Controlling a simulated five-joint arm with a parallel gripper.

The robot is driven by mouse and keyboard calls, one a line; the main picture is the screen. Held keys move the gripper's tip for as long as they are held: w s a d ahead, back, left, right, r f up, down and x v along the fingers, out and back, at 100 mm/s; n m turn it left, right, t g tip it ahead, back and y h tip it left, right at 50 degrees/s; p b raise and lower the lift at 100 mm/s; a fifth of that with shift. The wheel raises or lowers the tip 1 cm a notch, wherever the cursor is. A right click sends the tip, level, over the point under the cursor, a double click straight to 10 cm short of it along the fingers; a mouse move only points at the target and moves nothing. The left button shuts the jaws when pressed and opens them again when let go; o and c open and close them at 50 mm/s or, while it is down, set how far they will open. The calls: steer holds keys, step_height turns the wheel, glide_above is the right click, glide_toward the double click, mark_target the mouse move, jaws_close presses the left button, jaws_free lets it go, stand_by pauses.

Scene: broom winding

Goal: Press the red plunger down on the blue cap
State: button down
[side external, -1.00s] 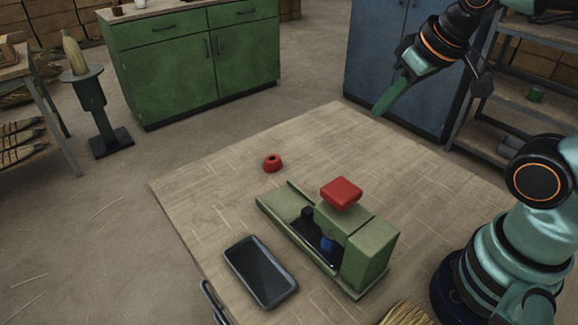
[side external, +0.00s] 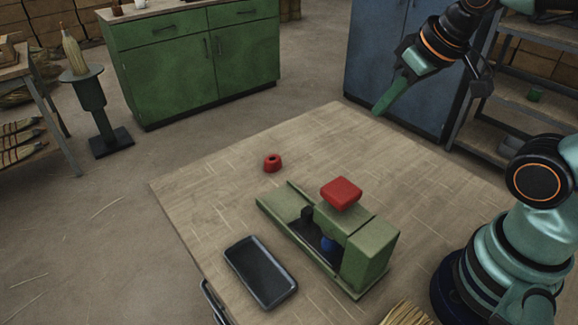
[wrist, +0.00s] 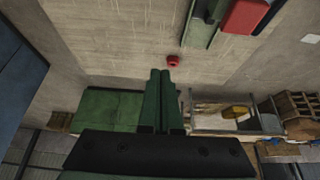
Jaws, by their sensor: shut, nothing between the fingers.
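The red plunger (side external: 341,192) is a square red block standing raised on top of a green press fixture (side external: 372,255) on the table. The blue cap (side external: 327,244) sits inside the fixture's dark channel, below the plunger and partly hidden by the housing. My gripper (side external: 378,111) is shut and empty, high above the far right of the table and well apart from the plunger. In the wrist view my gripper's fingers (wrist: 160,75) are together, and the plunger (wrist: 243,14) shows at the top right edge.
A small red ring-like piece (side external: 272,162) lies on the table behind the fixture. A dark tray (side external: 260,272) lies in front left of it. Straw bristles (side external: 406,314) show at the near edge. The back of the wooden table (side external: 320,130) is clear.

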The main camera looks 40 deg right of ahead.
steer(key=shift+a, duration=0.1)
stand_by(0.4)
step_height(320, 180, up, 6)
steer(key=g, duration=0.6)
glide_above(340, 189)
steer(key=shift+r, duration=0.15)
step_height(340, 189, down, 14)
steer(key=shift+f, duration=0.1)
